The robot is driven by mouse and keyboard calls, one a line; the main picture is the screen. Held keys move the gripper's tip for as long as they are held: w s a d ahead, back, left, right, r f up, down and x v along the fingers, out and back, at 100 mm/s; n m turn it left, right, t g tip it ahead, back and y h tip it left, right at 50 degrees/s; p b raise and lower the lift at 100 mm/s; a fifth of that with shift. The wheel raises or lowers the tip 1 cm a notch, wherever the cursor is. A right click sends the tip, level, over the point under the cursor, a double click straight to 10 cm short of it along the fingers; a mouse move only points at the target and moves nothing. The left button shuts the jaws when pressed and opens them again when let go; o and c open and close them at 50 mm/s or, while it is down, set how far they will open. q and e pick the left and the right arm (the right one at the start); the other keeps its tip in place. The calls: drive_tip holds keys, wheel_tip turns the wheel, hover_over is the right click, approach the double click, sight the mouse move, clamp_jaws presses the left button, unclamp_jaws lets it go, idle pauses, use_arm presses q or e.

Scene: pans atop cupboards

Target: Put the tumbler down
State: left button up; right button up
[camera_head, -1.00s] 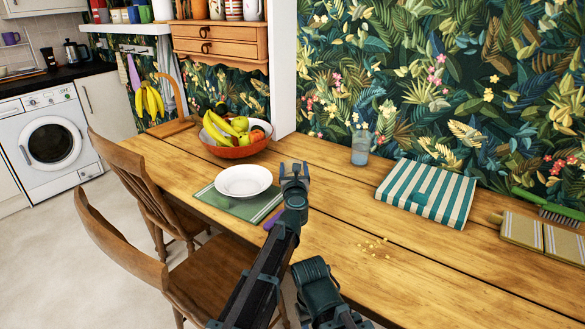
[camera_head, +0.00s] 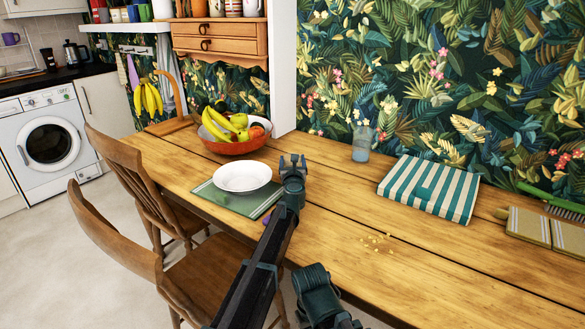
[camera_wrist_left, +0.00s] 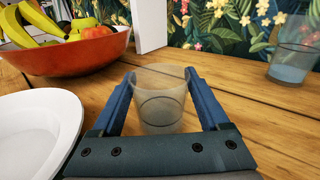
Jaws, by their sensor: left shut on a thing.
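A clear, slightly frosted tumbler (camera_wrist_left: 159,98) stands upright between the two blue fingers of my left gripper (camera_wrist_left: 160,92) in the left wrist view. The gripper is shut on it. In the head view, my left gripper (camera_head: 293,163) is over the table, just right of the white plate. The tumbler is hidden behind it there. I cannot tell whether the tumbler's base touches the wooden table (camera_head: 330,215).
A white plate (camera_head: 242,177) on a green placemat (camera_head: 228,203) is close on the left. A red fruit bowl (camera_head: 232,145) stands behind it. Another glass (camera_head: 361,145) stands near the wall. A striped cloth item (camera_head: 428,188) lies to the right. Crumbs (camera_head: 378,243) lie on otherwise clear wood.

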use_arm(q)
drive_tip(key=shift+f, duration=0.1)
drive_tip(key=o, duration=1.4)
drive_tip(key=shift+c, duration=0.2)
drive_tip(key=shift+r, duration=0.25)
drive_tip(key=s, duration=1.2)
drive_tip(key=shift+s+d+f, duration=0.1)
drive_tip(key=shift+d, duration=0.05)
